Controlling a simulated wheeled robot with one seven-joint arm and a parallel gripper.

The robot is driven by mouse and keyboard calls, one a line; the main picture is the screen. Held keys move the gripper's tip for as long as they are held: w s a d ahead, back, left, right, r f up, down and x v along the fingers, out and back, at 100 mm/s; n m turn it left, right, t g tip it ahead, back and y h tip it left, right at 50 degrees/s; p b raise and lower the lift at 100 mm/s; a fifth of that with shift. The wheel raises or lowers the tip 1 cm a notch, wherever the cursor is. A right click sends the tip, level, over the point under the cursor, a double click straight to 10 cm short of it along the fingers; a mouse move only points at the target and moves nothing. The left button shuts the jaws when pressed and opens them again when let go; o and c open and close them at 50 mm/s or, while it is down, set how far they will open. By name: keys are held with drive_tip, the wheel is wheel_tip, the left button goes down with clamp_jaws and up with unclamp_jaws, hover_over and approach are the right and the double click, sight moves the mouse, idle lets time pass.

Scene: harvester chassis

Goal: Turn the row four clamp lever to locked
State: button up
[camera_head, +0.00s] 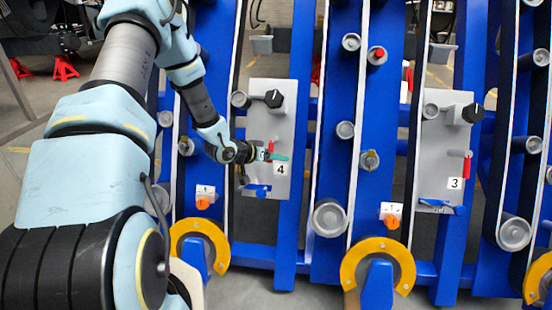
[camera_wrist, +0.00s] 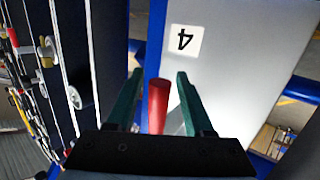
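The row four panel is a grey plate (camera_head: 285,105) marked with a "4" label (camera_head: 280,169). It carries a black knob (camera_head: 274,98) near its top and a red clamp lever (camera_head: 271,146) lower down. My gripper (camera_head: 277,157) is at the lever, in front of the plate. In the wrist view the red lever (camera_wrist: 158,105) stands between the two green fingers of my gripper (camera_wrist: 160,85), with gaps on both sides. The fingers are apart and do not visibly touch it. The "4" label (camera_wrist: 185,40) shows upside down beyond the fingers. The lever's base is hidden by the gripper body.
A similar plate marked "3" (camera_head: 454,184) with a red lever (camera_head: 467,167) stands to the right. Blue upright frames (camera_head: 340,130) with rollers flank the plates. Orange-knobbed switches (camera_head: 203,202) and yellow rings (camera_head: 377,265) are below. A blue handle (camera_head: 257,190) sits at the plate's bottom.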

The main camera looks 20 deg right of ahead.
drive_tip(key=p+v, duration=0.1)
drive_tip(key=v, duration=0.9)
drive_tip(key=shift+s+a, duration=0.2)
drive_tip(key=shift+a, duration=0.15)
drive_tip(key=shift+r, duration=0.15)
